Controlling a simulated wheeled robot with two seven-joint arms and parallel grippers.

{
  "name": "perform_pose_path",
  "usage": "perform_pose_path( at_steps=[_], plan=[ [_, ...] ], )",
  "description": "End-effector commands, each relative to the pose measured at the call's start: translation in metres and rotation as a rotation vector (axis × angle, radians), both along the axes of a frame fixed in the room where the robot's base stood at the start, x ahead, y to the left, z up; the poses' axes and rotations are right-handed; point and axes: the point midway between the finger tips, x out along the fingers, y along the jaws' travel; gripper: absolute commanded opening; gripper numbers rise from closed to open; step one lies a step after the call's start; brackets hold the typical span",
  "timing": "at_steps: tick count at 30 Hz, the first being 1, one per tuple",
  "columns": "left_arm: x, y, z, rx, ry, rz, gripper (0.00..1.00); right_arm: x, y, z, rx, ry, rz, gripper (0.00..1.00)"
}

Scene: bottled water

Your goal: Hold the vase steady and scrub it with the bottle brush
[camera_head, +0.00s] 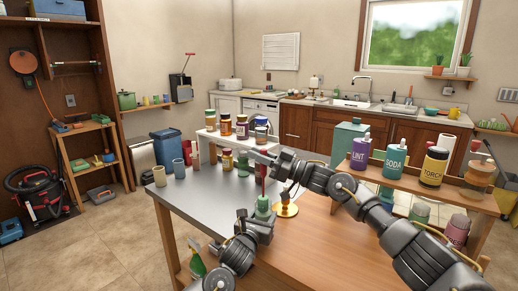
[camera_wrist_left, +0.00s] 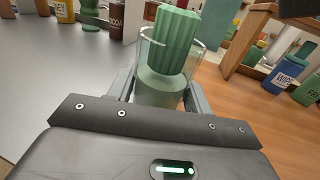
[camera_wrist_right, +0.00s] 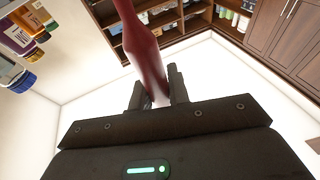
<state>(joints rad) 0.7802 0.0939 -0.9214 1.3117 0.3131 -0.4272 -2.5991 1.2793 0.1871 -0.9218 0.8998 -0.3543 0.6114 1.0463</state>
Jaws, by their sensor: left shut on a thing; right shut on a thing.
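The vase (camera_wrist_left: 160,92) is clear glass in the left wrist view, upright between the fingers of my left gripper (camera_wrist_left: 160,90). The ribbed green head of the bottle brush (camera_wrist_left: 178,38) stands in its mouth, slightly tilted, with its top above the rim. A paler green rounded shape shows lower in the glass; I cannot tell what it is. My left gripper (camera_head: 256,222) is shut on the vase above the table in the head view. My right gripper (camera_wrist_right: 153,88) is shut on the dark red brush handle (camera_wrist_right: 143,40). That gripper (camera_head: 262,158) is above the vase in the head view.
A brass stand (camera_head: 286,209) is close to the right of the vase on the table (camera_head: 205,196). A white shelf with jars (camera_head: 242,127) stands behind. A wooden shelf with labelled bottles (camera_head: 395,160) is at the right. The table's grey left part is mostly clear.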

Motion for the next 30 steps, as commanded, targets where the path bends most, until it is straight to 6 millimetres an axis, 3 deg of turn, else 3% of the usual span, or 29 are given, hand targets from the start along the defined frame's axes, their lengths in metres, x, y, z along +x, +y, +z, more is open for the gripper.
perform_pose_path(
  at_steps=[18, 30],
  plan=[
    [0.000, 0.000, 0.000, 0.000, 0.001, 0.000, 0.30, 0.000, 0.000, -0.046, -0.001, 0.001, -0.001, 0.00],
    [0.000, 0.000, 0.000, 0.000, 0.001, 0.000, 0.30, 0.000, 0.000, -0.062, -0.001, 0.001, -0.001, 0.00]
  ],
)
